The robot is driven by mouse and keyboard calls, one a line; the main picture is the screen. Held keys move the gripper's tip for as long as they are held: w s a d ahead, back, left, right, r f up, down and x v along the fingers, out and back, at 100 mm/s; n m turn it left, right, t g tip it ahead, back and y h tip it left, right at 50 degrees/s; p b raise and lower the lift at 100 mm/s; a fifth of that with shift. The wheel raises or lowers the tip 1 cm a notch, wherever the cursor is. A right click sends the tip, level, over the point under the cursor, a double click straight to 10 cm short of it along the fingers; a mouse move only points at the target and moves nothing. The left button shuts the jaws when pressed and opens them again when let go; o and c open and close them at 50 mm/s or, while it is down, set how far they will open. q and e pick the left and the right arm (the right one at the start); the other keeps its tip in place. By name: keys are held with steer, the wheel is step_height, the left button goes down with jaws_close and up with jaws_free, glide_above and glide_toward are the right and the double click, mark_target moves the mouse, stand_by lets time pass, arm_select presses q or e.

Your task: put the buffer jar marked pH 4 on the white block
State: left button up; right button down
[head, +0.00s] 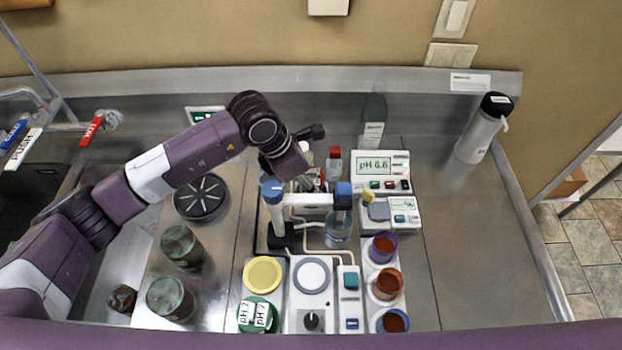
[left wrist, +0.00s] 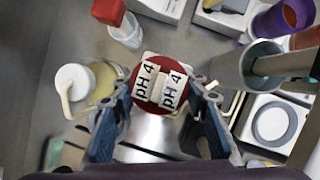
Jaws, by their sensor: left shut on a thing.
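The pH 4 jar, with a red lid and two white "pH 4" labels (left wrist: 160,87), sits between the fingers of my left gripper (left wrist: 160,112) in the left wrist view. The fingers are shut on it. In the head view my left gripper (head: 312,182) is behind the electrode stand and mostly hides the jar. Pale corners show around the lid in the left wrist view; I cannot tell whether they belong to the white block or whether the jar touches it. A green-lidded pH 7 jar (head: 258,316) stands at the front. My right gripper is not in view.
Close by are a red-capped bottle (head: 334,160), a white spouted bottle (left wrist: 75,85), the electrode stand (head: 278,225) and a beaker (head: 338,230). A stirrer (head: 312,277), meters (head: 382,170) and coloured cups (head: 387,284) stand nearby. The right counter (head: 460,240) is clear.

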arm_select(q)
steer(key=shift+f+b, duration=0.15)
steer(key=shift+b, duration=0.15)
steer(key=o, duration=1)
steer(key=shift+r, duration=0.2)
steer(key=b+v, duration=0.4)
steer(key=v, duration=0.8)
steer(key=shift+s, duration=0.1)
